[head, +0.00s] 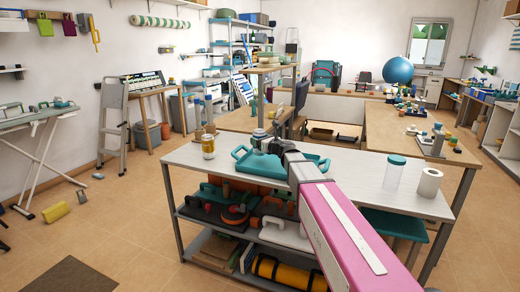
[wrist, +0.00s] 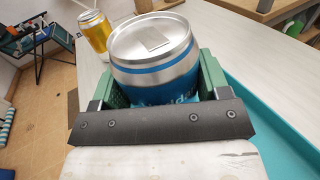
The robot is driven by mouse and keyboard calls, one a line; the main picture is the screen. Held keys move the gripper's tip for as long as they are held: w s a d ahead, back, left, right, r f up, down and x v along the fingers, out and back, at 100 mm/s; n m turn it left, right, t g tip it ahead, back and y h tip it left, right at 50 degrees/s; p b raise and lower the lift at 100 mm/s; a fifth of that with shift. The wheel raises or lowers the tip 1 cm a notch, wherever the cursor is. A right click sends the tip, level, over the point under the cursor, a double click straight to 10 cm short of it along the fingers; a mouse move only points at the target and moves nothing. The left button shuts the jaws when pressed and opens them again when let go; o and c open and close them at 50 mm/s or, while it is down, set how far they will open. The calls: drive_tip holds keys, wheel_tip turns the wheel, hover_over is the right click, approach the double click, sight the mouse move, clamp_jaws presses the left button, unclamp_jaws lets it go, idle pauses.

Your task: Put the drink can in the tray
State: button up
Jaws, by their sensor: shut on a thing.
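A blue drink can with a silver lid and pull tab (wrist: 155,45) stands upright between the green pads of my gripper (wrist: 160,82) in the wrist view. My gripper is shut on it. The teal tray (head: 258,168) lies on the pale worktop in the head view, and my gripper (head: 260,136) is over its far left part. The tray also shows on the right in the wrist view (wrist: 265,130). The can's lower part is hidden, so I cannot tell whether it touches the tray.
A yellow can (head: 208,147) stands on the worktop left of the tray. A clear jar with a teal lid (head: 394,174) and a white paper roll (head: 429,183) stand to the right. Bare worktop (head: 350,180) lies between tray and jar. Shelves below are full.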

drive_tip(key=shift+f, duration=1.95)
drive_tip(key=o, duration=1.1)
drive_tip(key=shift+f, duration=0.1)
drive_tip(key=shift+o, duration=0.2)
drive_tip(key=v, duration=1.2)
